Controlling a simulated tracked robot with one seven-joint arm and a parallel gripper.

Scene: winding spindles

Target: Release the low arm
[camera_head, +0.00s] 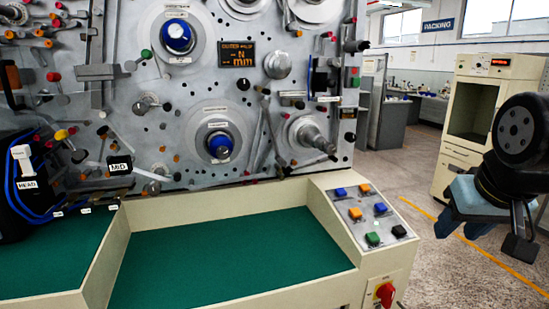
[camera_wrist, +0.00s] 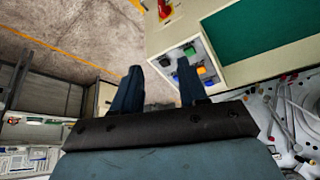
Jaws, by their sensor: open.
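The grey machine panel (camera_head: 180,100) carries several spindles and levers. A long thin lever (camera_head: 262,130) hangs beside the lower blue-hubbed spindle (camera_head: 219,145). A lever with a yellow knob (camera_head: 61,135) is at the lower left, near a label reading MID (camera_head: 120,165). No label reading LOW is legible, so I cannot tell which lever is the low arm. My gripper (camera_head: 462,228) is at the right, well apart from the panel and to the right of the button console. In the wrist view my gripper (camera_wrist: 160,68) has its two dark fingers apart with nothing between them.
The sloped button console (camera_head: 368,218) has coloured buttons and a red rotary switch (camera_head: 385,292) below. A green-topped bench (camera_head: 210,260) lies in front of the panel. A cream cabinet (camera_head: 484,110) stands behind my arm. Floor is clear right of the console.

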